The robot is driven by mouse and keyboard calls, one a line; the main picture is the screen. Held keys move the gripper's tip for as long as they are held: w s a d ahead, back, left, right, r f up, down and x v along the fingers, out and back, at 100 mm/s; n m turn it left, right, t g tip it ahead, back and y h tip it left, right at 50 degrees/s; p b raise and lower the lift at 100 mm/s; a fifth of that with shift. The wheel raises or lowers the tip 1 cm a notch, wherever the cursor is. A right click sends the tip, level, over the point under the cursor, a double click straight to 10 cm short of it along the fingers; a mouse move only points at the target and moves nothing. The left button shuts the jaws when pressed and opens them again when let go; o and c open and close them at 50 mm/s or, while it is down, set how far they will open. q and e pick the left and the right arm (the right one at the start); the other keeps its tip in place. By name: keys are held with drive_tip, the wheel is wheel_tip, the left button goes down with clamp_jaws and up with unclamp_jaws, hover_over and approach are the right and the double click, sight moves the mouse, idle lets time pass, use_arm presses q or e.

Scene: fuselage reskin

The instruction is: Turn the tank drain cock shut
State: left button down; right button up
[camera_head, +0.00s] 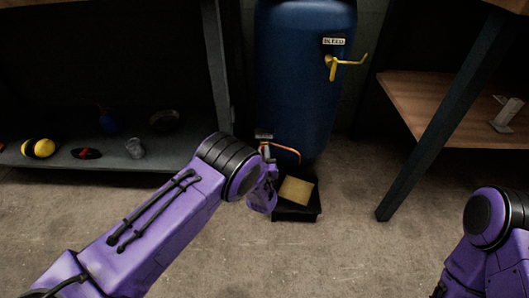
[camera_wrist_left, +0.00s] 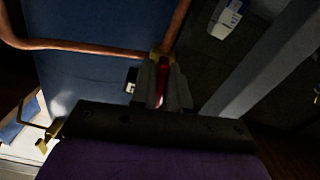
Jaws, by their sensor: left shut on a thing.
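The blue tank (camera_head: 300,80) stands at the back centre. In the left wrist view, the drain cock's brass body (camera_wrist_left: 161,54) meets a copper pipe (camera_wrist_left: 85,47), and its red handle (camera_wrist_left: 161,84) lies between my left fingers. My left gripper (camera_wrist_left: 162,88) is shut on that red handle. In the head view my left gripper (camera_head: 268,158) is low at the tank's lower left side, and my own wrist largely hides the cock. My right arm shows at the lower right, but its gripper is out of view.
A yellow bleed valve (camera_head: 344,65) sticks out of the tank under a BLEED label (camera_head: 334,41). A black tray (camera_head: 297,215) with a tan pad (camera_head: 296,191) lies below the tank. A dark shelf (camera_head: 80,163) with several items is at left; a wooden shelf (camera_head: 425,100) is at right.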

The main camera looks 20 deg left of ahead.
use_arm(q)
drive_tip(key=shift+d+m, duration=0.1)
drive_tip(key=shift+m, duration=0.9)
use_arm(e)
drive_tip(key=shift+r, duration=0.1)
use_arm(q)
drive_tip(key=c, duration=1.2)
unclamp_jaws()
drive_tip(key=p+v, duration=0.4)
drive_tip(key=v, duration=0.6)
drive_tip(key=shift+s, duration=0.35)
use_arm(e)
drive_tip(key=r, duration=0.4)
drive_tip(key=shift+w+d, duration=0.2)
drive_tip(key=shift+w, duration=0.1)
